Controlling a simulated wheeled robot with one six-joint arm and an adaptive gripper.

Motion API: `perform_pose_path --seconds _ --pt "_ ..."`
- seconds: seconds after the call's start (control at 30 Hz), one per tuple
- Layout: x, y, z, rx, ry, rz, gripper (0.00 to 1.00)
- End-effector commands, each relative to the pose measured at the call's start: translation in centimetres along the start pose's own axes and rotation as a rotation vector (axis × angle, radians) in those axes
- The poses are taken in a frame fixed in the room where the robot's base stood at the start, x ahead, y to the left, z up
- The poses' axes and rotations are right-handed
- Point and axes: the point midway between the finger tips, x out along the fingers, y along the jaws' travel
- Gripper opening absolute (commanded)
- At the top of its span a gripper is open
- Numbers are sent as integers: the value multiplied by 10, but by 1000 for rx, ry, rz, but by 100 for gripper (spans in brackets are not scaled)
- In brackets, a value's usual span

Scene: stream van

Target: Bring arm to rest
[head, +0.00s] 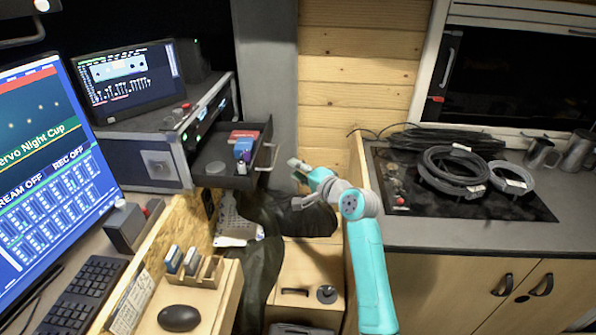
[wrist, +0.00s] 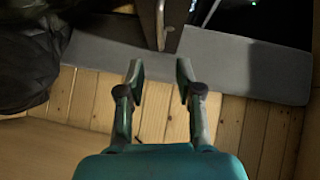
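My gripper (head: 298,170) is at the end of my teal arm, in the middle of the head view, in front of the wooden wall. It is to the right of the open drawer and apart from its handle. In the wrist view my gripper (wrist: 158,72) shows two fingers spread apart with nothing between them. Beyond the fingertips are a grey panel and wooden boards. The arm is bent, with its upper part rising from the bottom of the head view.
An open drawer (head: 212,171) with small boxes juts out from the rack case. A desk with a monitor (head: 50,150), keyboard (head: 85,295) and mouse (head: 179,318) is left. A counter (head: 440,235) with coiled cables (head: 452,170) is right. Dark bags lie below the gripper.

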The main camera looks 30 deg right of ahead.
Motion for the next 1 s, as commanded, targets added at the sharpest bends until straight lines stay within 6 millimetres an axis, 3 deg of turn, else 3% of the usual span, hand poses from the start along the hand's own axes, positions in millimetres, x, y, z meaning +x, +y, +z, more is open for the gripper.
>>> perform_pose_path --seconds 0.57,0.73,1.0 --pt "-2 3 2 -2 1 2 35" --pt "-11 31 20 -31 17 20 35" --pt "-58 113 78 -159 73 77 35"
